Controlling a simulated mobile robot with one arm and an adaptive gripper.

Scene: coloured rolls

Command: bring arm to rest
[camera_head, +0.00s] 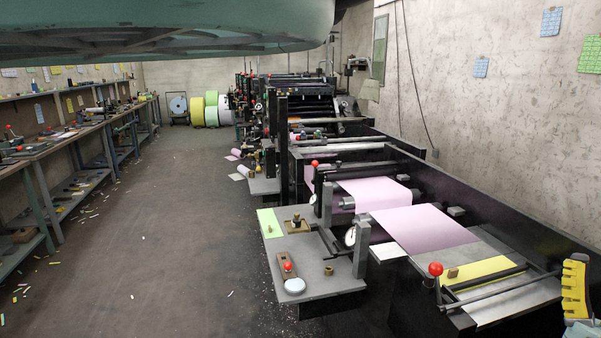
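Only this one piece shows, cut off by the edge, so no gap or hold between fingers can be seen. A large teal curved form spans the top of the view, very close to the camera. I cannot tell whether it is part of my arm. No roll is seen in a gripper.
A long black machine with pink web (425,228) fills the right. Its side table (320,276) carries small parts. Workbenches (60,150) line the left wall. Coloured rolls (197,111) stand at the back. The floor (180,220) between is largely clear, with scraps near the benches.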

